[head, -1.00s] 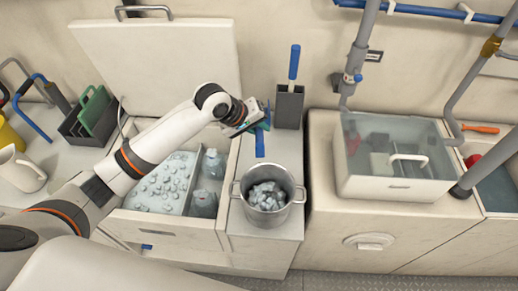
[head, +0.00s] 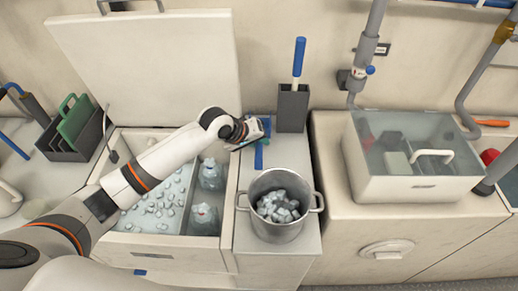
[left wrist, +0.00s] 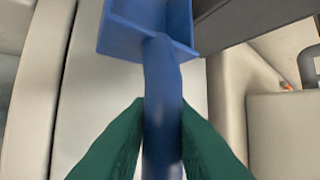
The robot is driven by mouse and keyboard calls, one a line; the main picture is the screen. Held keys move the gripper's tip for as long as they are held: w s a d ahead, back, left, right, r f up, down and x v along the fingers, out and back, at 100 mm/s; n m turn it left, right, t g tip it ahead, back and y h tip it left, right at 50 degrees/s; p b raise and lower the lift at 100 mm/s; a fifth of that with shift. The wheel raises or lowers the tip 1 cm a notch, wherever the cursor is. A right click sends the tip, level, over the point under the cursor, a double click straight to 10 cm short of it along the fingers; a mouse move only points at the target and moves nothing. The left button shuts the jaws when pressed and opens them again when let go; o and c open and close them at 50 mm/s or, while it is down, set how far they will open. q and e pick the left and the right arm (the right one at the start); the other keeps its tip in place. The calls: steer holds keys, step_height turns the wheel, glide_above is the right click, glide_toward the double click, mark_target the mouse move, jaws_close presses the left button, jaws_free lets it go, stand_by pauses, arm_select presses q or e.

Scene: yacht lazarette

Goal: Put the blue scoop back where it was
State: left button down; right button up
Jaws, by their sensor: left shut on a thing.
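My left gripper (head: 262,138) is shut on the blue scoop (head: 259,156), above the narrow counter strip between the open ice bin and the grey holder. In the head view the gripper partly hides the scoop; a blue strip shows just below the fingers. In the left wrist view the scoop's square, open-topped head (left wrist: 150,25) lies beyond the green fingertips (left wrist: 162,140), which stand on either side of its handle. Whether the scoop touches the counter, I cannot tell. My right gripper is not in view.
A grey holder (head: 292,110) with a blue-handled tool stands behind the gripper. A steel pot (head: 279,232) of ice sits in front. The ice bin (head: 235,215) at left holds ice and bottles, its lid raised. A clear-lidded box (head: 420,188) stands at right.

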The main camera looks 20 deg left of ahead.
arm_select(q)
steer(key=shift+f, duration=1.5)
steer(key=c, duration=1.4)
jaws_free()
steer(key=shift+f, duration=0.1)
steer(key=shift+o, duration=0.5)
steer(key=shift+s+a+r, duration=0.1)
steer(key=shift+s+r, duration=0.05)
steer(key=shift+r, duration=0.2)
steer(key=p+v, duration=0.1)
steer(key=v, duration=1)
steer(key=shift+r, duration=0.15)
steer(key=shift+s+a, duration=0.1)
